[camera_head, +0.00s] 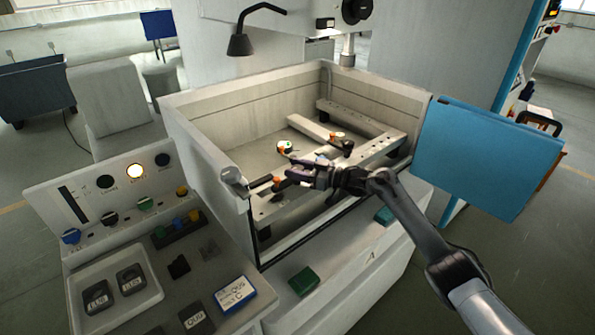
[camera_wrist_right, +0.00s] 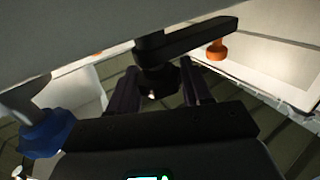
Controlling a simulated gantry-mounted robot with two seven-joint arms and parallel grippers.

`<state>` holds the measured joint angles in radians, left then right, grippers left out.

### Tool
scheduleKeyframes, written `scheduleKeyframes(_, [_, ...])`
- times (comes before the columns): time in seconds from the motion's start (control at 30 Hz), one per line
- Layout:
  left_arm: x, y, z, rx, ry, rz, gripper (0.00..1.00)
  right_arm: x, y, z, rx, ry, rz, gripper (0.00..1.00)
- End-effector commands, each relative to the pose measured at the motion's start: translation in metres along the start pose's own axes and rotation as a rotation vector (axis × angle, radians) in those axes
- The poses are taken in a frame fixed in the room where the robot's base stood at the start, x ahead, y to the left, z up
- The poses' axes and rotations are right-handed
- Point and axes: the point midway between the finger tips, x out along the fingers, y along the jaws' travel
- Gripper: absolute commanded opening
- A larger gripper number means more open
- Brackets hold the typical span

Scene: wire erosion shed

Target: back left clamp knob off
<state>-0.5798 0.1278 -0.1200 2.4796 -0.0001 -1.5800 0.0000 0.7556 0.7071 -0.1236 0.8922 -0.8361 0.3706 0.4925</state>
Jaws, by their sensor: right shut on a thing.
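My right gripper (camera_head: 300,172) reaches over the front of the open machine tank, at the left part of the work frame. In the right wrist view its two dark fingers (camera_wrist_right: 160,92) are shut around a black hexagonal clamp knob (camera_wrist_right: 157,78). A black clamp arm (camera_wrist_right: 190,38) extends from there to an orange tip (camera_wrist_right: 217,50). In the head view the gripper hides most of this clamp; an orange piece (camera_head: 277,182) shows beside its fingertips. My left gripper is out of view.
The tank walls (camera_head: 205,140) surround the metal work frame (camera_head: 375,150). A blue panel (camera_head: 487,155) stands at the right. The control console (camera_head: 130,210) is at the front left. A blue knob-like piece (camera_wrist_right: 45,135) is close by in the wrist view.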

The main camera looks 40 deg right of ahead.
Motion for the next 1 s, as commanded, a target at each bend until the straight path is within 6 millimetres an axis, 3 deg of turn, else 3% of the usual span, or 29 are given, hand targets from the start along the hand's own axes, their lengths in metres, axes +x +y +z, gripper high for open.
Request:
scheduleKeyframes(0.13, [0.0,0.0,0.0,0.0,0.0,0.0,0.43,0.0,0.0,0.0,-0.001,-0.001,0.001,0.18])
scheduleKeyframes(0.17, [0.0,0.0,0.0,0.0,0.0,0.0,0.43,0.0,0.0,0.0,-0.001,-0.001,0.001,0.52])
scheduleKeyframes(0.27, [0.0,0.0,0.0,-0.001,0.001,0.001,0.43,0.0,0.0,0.0,-0.001,0.0,0.0,0.67])
scheduleKeyframes(0.67, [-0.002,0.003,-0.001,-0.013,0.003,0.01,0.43,-0.004,0.0,0.001,0.0,-0.001,0.001,0.68])
scheduleKeyframes(1.0, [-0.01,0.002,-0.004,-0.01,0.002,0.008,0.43,-0.047,0.0,0.001,-0.001,-0.003,0.001,0.68])
